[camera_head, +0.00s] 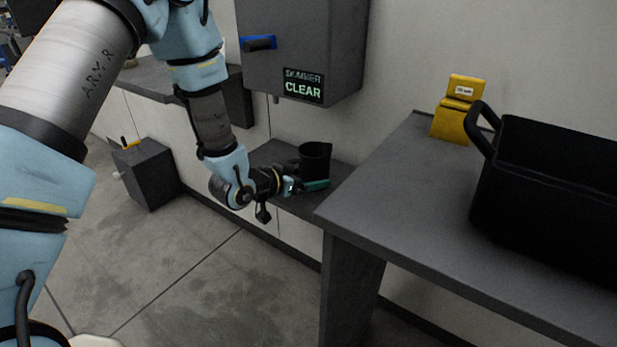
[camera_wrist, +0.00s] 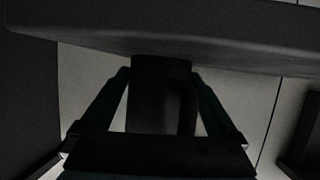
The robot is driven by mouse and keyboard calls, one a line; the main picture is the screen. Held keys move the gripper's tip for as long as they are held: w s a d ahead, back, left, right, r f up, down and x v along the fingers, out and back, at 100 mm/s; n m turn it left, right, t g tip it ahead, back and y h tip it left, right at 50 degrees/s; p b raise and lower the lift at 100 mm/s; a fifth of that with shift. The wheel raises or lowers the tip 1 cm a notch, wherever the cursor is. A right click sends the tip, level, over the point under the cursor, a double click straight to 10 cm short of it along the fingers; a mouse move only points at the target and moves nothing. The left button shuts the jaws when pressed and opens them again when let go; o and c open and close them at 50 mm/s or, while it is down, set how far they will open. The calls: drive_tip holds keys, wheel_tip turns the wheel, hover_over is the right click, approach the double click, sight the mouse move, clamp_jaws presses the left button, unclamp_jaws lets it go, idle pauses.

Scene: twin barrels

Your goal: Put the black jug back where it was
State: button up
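The black jug (camera_head: 316,160) stands upright at the low grey shelf (camera_head: 285,153) against the wall, in the middle of the head view. My gripper (camera_head: 308,185) reaches it from the left and front, with a teal finger across its lower part. In the dark wrist view, a black upright part of the jug (camera_wrist: 160,95) fills the space between my two fingertips, which lie against both its sides. I cannot tell whether the jug's base rests on the shelf or hangs just above it.
A grey cabinet (camera_head: 305,45) with a blue handle and a "CLEAR" sign hangs above the shelf. At right, a grey table (camera_head: 400,195) bears a large black bin (camera_head: 550,190) and a yellow object (camera_head: 451,122). A dark box (camera_head: 148,175) stands on the floor at left.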

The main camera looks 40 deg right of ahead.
drive_tip(key=shift+r, duration=0.25)
drive_tip(key=v, duration=1.2)
drive_tip(key=shift+p, duration=0.35)
drive_tip(key=w+a+r+n+t+y, duration=0.1)
drive_tip(key=w+a+n+t+y, duration=0.2)
drive_tip(key=w+a, duration=0.5)
drive_tip(key=w+a+n+t+y, duration=0.1)
drive_tip(key=w+a+n+y, duration=0.3)
drive_tip(key=a, duration=0.6)
drive_tip(key=s+a+r+n+g+y, duration=0.1)
drive_tip(key=s+a+n+y, duration=0.1)
drive_tip(key=a, duration=0.4)
drive_tip(key=s+a+r+n+g+y, duration=0.1)
drive_tip(key=s+a+r+n+y, duration=0.1)
drive_tip(key=a, duration=0.5)
drive_tip(key=s+a+r+n+g+y, duration=0.2)
drive_tip(key=a+n, duration=0.2)
drive_tip(key=a, duration=0.3)
drive_tip(key=shift+s+r, duration=0.25)
drive_tip(key=shift+s, duration=0.15)
